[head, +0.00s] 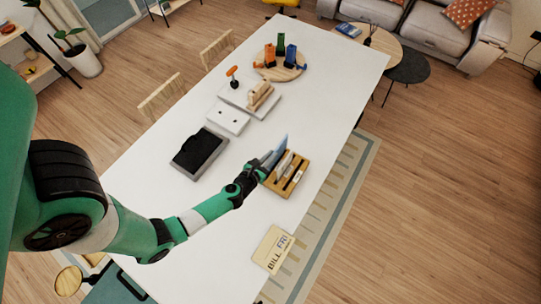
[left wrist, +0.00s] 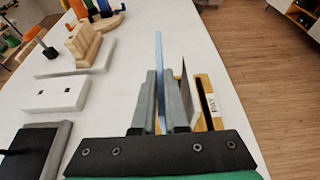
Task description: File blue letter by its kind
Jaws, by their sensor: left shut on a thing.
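The blue letter (head: 281,148) stands upright in my left gripper (head: 264,163). In the left wrist view the letter (left wrist: 159,62) shows edge-on between the two grey fingers (left wrist: 160,102), which are shut on it. A wooden letter rack (head: 291,184) with upright slots lies just right of the gripper in the head view. In the left wrist view the rack (left wrist: 204,82) has a dark slot and a white label reading "PAY". The letter is beside or over the rack's left part; its lower edge is hidden by the fingers. My right gripper is not in view.
A cream card marked "BILL" (head: 268,243) lies at the table's near right edge. A black tray (head: 199,153), a white two-holed block (head: 228,118), a wooden block on a white base (head: 258,97) and a round board (head: 279,69) stand farther up the white table.

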